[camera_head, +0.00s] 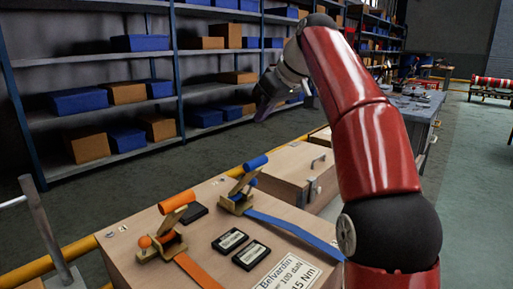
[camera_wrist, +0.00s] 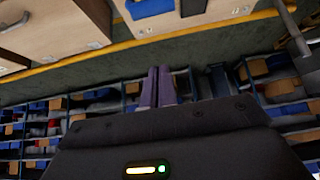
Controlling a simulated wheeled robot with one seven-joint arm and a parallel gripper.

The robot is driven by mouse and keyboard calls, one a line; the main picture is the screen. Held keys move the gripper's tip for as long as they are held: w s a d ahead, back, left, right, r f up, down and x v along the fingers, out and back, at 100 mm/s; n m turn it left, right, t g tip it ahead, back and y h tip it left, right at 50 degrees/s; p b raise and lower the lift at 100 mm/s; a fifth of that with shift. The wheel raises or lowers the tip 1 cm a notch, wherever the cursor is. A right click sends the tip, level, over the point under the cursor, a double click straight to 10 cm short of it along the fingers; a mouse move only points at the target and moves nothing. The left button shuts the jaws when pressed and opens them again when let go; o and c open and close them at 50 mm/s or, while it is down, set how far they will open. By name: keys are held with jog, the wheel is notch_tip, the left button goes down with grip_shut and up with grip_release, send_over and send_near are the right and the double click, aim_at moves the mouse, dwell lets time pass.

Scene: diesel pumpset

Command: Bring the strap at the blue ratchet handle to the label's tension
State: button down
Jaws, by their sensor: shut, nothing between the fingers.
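The blue ratchet handle (camera_head: 255,163) stands tilted up from its brass ratchet body (camera_head: 237,203) on a wooden crate top (camera_head: 135,270). A blue strap (camera_head: 292,229) runs from it toward the lower right and passes behind my arm. A white label (camera_head: 288,273) on the crate reads "Belvardin", "100 daN" and "15 Nm"; its lower part is cut off by the picture edge. My gripper (camera_head: 268,95) is raised above and beyond the crate, apart from the ratchet. In the wrist view its purple fingers (camera_wrist: 157,88) are together and empty, with shelves behind them.
An orange-handled ratchet (camera_head: 163,242) with an orange strap (camera_head: 197,272) sits left of the blue one. Two dark display units (camera_head: 241,248) and a small black block (camera_head: 192,213) lie between. Another wooden crate (camera_head: 292,172) stands behind. Shelves (camera_head: 120,90) line the back; yellow rails run low.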

jog(key=b, duration=0.2)
send_over(257, 158)
jog(key=w+a, duration=0.2)
notch_tip(257, 158, down, 6)
jog(key=shift+s+d+f+b, duration=0.3)
jog(key=shift+f, duration=0.3)
jog(key=shift+s+d+f+b, duration=0.25)
jog(key=shift+s+f+b, duration=0.05)
jog(key=shift+f, duration=0.25)
jog(key=shift+s+d+f, duration=0.35)
jog(key=shift+s+f, duration=0.05)
jog(key=shift+f, duration=0.1)
